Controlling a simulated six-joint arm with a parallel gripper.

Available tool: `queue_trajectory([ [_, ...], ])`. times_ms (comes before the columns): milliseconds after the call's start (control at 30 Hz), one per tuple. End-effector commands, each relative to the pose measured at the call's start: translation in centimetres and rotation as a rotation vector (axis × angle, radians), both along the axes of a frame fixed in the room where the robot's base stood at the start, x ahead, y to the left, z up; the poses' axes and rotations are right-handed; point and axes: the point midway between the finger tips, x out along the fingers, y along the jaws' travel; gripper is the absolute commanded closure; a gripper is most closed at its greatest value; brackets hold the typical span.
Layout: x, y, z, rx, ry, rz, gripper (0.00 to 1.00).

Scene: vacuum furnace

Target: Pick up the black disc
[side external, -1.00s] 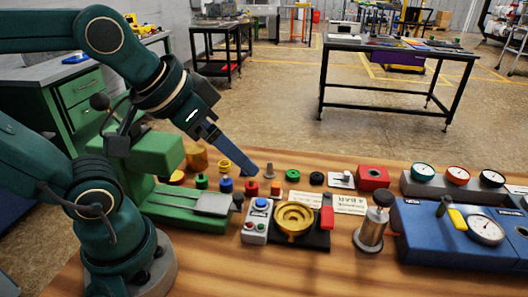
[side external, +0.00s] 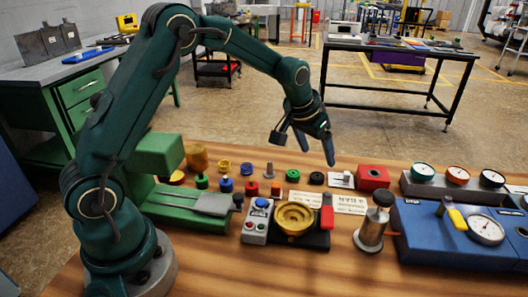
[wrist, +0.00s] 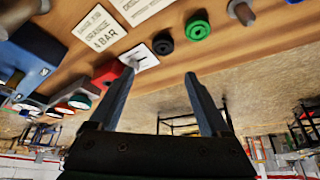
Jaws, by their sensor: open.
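The black disc (side external: 316,178) is a small ring-like piece lying on the wooden bench, just right of the green disc (side external: 293,175). In the wrist view the black disc (wrist: 163,44) is at the upper middle, beside the green disc (wrist: 197,27). My gripper (side external: 305,155) is above the back edge of the bench, higher than the black disc and apart from it. In the wrist view my gripper (wrist: 168,82) has its two fingers spread wide with nothing between them.
A white plate with a small fitting (side external: 341,180) and a red block (side external: 373,178) stand right of the black disc. Paper labels (side external: 348,203) lie in front. A brass dish (side external: 294,217), a metal cylinder (side external: 372,228) and a blue gauge unit (side external: 430,232) occupy the front.

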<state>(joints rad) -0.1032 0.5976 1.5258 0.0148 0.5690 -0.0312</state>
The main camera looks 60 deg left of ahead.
Motion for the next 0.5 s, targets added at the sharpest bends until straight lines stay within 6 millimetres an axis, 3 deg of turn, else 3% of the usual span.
queue_trajectory([
  [100,-0.4,0.2,-2.1,-0.005,0.048,0.006,0.19],
  [500,0.8,0.4,-6.0,-0.007,0.059,0.008,0.19],
])
